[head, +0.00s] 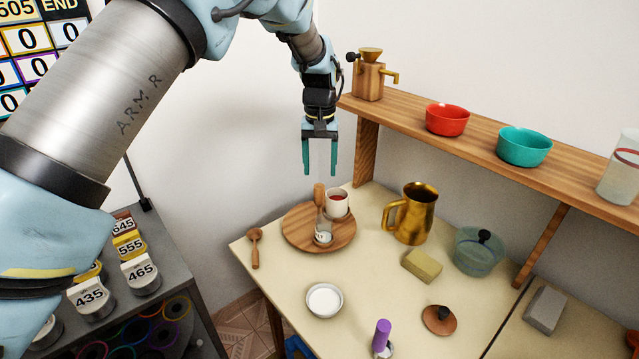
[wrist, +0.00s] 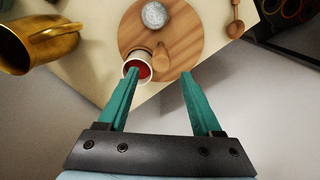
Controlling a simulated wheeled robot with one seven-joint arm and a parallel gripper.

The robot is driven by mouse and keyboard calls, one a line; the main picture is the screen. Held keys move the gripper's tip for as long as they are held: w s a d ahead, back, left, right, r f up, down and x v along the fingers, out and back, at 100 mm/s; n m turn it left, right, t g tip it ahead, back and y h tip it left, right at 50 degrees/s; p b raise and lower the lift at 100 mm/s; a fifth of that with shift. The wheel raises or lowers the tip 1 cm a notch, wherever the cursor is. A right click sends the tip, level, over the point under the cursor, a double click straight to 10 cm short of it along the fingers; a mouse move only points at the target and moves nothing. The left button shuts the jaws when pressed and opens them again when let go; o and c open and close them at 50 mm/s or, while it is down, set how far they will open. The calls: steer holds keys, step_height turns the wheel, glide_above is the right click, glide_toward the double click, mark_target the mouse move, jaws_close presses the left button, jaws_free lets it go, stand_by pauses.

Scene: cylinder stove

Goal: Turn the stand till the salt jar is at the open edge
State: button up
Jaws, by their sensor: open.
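The stand is a round wooden disc (head: 293,228) near the table's back left corner; it also fills the top of the wrist view (wrist: 188,38). A small clear jar with white contents (head: 323,237), which looks like the salt jar, stands on its front part; its pale speckled top shows in the wrist view (wrist: 154,15). A white cup with red contents (head: 337,205) stands at the disc's back right (wrist: 137,68). A wooden peg (head: 319,193) rises between them (wrist: 162,55). My gripper (head: 320,168) is open and empty above the stand, fingers pointing down (wrist: 160,76).
A wooden spoon (head: 255,248) lies left of the stand. A white bowl (head: 324,299) is in front. A wooden shelf (head: 480,143) runs along the wall at the right.

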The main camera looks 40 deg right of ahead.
mark_target(319, 186)
steer(key=shift+w+f+p, duration=0.1)
steer(key=shift+f+p, duration=0.75)
steer(key=shift+f, duration=2.35)
jaws_close()
